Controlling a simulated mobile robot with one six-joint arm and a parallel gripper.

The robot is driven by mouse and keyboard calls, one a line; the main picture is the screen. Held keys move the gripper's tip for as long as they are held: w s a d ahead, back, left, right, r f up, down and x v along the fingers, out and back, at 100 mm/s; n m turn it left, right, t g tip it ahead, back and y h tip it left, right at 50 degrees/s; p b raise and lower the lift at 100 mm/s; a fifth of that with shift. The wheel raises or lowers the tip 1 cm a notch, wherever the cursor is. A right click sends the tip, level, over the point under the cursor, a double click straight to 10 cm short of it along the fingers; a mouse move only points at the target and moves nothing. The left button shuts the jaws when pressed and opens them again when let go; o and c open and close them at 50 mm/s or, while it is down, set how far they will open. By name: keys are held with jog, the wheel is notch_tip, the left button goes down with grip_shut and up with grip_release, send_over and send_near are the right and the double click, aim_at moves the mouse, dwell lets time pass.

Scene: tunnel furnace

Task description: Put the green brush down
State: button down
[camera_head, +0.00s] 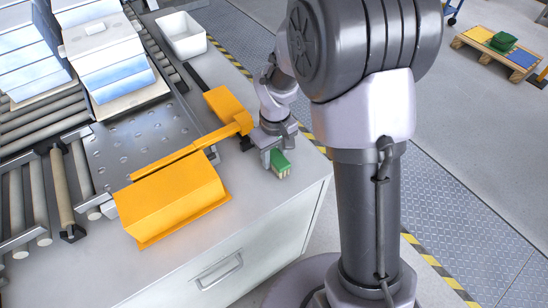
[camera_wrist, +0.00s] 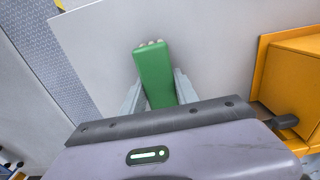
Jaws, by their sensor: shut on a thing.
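The green brush (camera_head: 281,164) is a small block with pale bristles at one end. It is at the right side of the grey cabinet top (camera_head: 258,205), near the edge. My gripper (camera_head: 270,157) is shut on it. In the wrist view the brush (camera_wrist: 153,72) sticks out between the two grey fingers of my gripper (camera_wrist: 160,92), its bristle end pointing away. I cannot tell whether the brush touches the cabinet top.
An orange machine cover (camera_head: 175,200) with an orange arm and second housing stands left of my gripper; it also shows at the right of the wrist view (camera_wrist: 290,70). A white bin (camera_head: 183,35) is at the back. Blue-white stacks (camera_head: 105,55) sit on rollers. The front cabinet top is clear.

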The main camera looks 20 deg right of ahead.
jog(key=shift+s+r, duration=0.1)
jog(key=shift+f, duration=0.2)
jog(key=c, duration=0.9)
grip_release()
notch_tip(320, 180, up, 17)
jog(key=s+m+t+p, duration=0.1)
jog(key=s+p, duration=0.1)
jog(key=p, duration=0.3)
jog(key=shift+s+a+r+m+t+y+b, duration=0.4)
jog(key=shift+s+a+r+m+t, duration=0.55)
jog(key=shift+s, duration=1.95)
jog(key=shift+s+a+r+m+t+y+b, duration=0.4)
jog(key=shift+s+r+m, duration=1)
jog(key=shift+s, duration=1.55)
jog(key=shift+s+a+r+m+t+y+b, duration=0.2)
jog(key=shift+s+a+r+m+t+b, duration=0.55)
jog(key=shift+s, duration=2.15)
